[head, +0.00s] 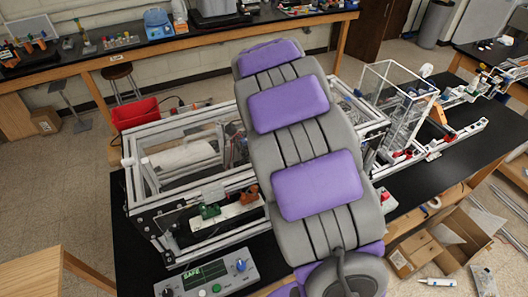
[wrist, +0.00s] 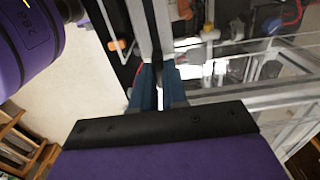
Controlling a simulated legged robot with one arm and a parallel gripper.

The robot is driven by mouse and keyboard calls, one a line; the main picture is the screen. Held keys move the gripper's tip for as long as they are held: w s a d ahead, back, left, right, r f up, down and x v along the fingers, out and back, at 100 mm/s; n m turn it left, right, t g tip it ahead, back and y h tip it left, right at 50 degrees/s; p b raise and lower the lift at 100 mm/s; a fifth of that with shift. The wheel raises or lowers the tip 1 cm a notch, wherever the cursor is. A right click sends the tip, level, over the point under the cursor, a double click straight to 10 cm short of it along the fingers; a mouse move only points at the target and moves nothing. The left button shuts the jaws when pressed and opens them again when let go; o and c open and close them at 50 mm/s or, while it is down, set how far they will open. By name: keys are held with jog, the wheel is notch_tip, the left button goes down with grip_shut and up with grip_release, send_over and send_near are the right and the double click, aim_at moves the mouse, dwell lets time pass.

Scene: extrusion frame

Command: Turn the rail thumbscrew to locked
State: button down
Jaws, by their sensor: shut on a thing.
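My gripper (wrist: 158,84) shows in the wrist view as two blue fingers at the near end of a pale aluminium rail (wrist: 142,25). The fingers are shut on a small part between them. It is mostly hidden, and from its place at the rail I take it for the rail thumbscrew; its shape and its turn position cannot be made out. In the head view my grey and purple arm stretches over the bench and hides my gripper and whatever it holds.
An aluminium extrusion frame (head: 142,180) with clear panels stands on the black bench. A control box (head: 207,278) marked SAFE is at its front. A clear box (head: 393,90) and another rail (head: 440,147) stand to the right. A red bin (head: 135,112) is behind the frame.

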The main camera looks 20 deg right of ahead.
jog(key=shift+w+r, duration=0.1)
dwell(0.3)
jog(key=c, duration=1.2)
grip_release()
jog(key=shift+a, duration=0.1)
jog(key=shift+o, duration=0.2)
notch_tip(320, 180, up, 17)
jog(key=shift+b, duration=0.35)
jog(key=shift+r, duration=0.1)
jog(key=s+a+f+n+b, duration=0.3)
jog(key=s+f+n+b, duration=0.2)
jog(key=s+f, duration=0.4)
jog(key=s+a+f+n+g+b, duration=0.1)
jog(key=s+a+f+n+b, duration=0.2)
jog(key=s, duration=0.9)
jog(key=s+a+f+n+b, duration=0.4)
jog(key=s+f+n+b, duration=0.3)
jog(key=f, duration=0.8)
jog(key=s+n, duration=0.3)
jog(key=s, duration=0.1)
jog(key=shift+s+f+g, duration=0.2)
jog(key=shift+s+g, duration=0.05)
jog(key=shift+g, duration=0.15)
